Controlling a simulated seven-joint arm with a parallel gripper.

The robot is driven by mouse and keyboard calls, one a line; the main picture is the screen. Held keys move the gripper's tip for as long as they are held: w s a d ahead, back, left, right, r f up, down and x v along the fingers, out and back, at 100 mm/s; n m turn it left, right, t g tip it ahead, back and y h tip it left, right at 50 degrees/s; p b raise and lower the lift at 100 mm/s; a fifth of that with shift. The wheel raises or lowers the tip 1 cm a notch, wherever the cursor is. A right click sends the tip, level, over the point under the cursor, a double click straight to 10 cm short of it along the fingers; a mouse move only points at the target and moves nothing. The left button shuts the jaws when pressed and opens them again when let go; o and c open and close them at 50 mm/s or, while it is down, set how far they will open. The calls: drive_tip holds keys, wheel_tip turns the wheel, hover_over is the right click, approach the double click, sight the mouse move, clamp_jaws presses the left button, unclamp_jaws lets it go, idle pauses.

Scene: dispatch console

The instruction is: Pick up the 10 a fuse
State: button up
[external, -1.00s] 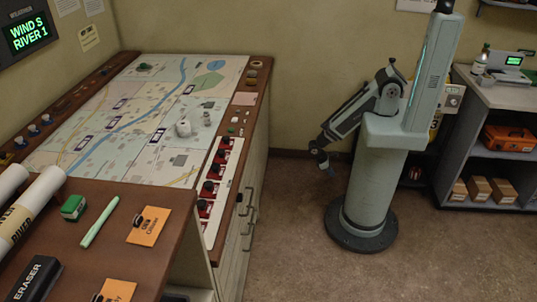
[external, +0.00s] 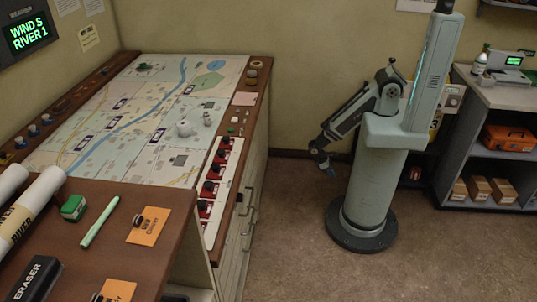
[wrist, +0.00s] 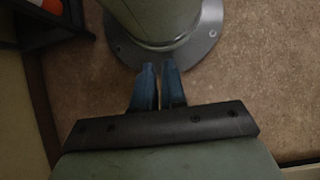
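I cannot make out a 10 A fuse in either view. In the external view, my gripper (external: 328,170) hangs at the end of my arm, over open floor between the console and my column. It is well apart from the console. In the wrist view, its two blue fingers (wrist: 160,68) point towards the foot of my column. They are almost together, with only a thin gap, and I see nothing held between them.
The map console (external: 145,120) stands left, with a strip of red switches (external: 210,188) on its right edge. A shelf unit (external: 500,95) at right holds an orange case (external: 508,138) and cardboard boxes (external: 478,188). The floor between is clear.

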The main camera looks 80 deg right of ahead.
drive_tip(key=o, duration=0.9)
drive_tip(key=shift+w, duration=0.1)
